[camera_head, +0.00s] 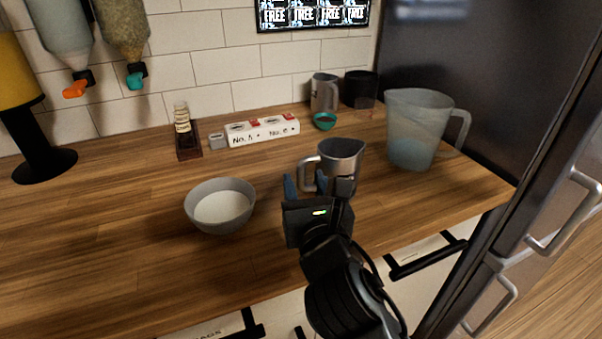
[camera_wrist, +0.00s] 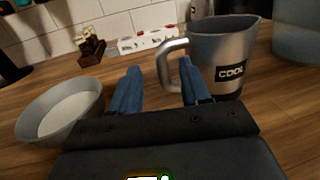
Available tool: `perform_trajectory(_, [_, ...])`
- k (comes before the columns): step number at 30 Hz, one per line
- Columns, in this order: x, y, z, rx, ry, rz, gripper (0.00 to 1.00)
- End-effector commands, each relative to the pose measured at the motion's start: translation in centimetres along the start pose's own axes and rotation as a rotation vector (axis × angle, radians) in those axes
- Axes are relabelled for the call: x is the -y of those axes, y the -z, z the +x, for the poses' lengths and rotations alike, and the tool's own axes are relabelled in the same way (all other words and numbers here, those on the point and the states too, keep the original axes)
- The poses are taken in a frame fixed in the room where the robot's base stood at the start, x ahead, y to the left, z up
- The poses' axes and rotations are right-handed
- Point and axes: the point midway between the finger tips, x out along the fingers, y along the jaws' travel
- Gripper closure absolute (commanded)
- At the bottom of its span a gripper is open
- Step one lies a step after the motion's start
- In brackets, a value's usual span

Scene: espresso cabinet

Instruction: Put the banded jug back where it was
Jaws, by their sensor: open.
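A metal jug (camera_head: 340,157) stands upright on the wooden counter, just beyond my gripper (camera_head: 306,185). In the wrist view this jug (camera_wrist: 222,50) has a dark label reading "COOL", and its handle faces left. My gripper (camera_wrist: 160,85) is open, with two blue fingers. The handle appears between the fingers or just beyond them; contact cannot be told. A second metal jug (camera_head: 323,92) stands at the back near the wall. I cannot tell from these frames which jug is the banded one. The near jug's lower part is partly hidden by my gripper in the head view.
A grey bowl (camera_head: 219,221) with pale contents sits left of my gripper. A large translucent pitcher (camera_head: 414,130) stands at right. The counter's left front is clear.

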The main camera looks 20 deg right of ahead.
Motion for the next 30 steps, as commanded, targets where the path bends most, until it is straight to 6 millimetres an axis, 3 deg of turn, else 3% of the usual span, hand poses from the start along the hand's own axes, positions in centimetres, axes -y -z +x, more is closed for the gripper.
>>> perform_trajectory(6, [0.0,0.1,-4.6,-0.001,-0.002,0.0,0.53])
perform_trajectory(12, [0.0,0.1,-6.9,-0.001,-0.001,0.0,0.53])
perform_trajectory(30, [0.0,0.0,-7.6,0.0,0.0,0.001,0.53])
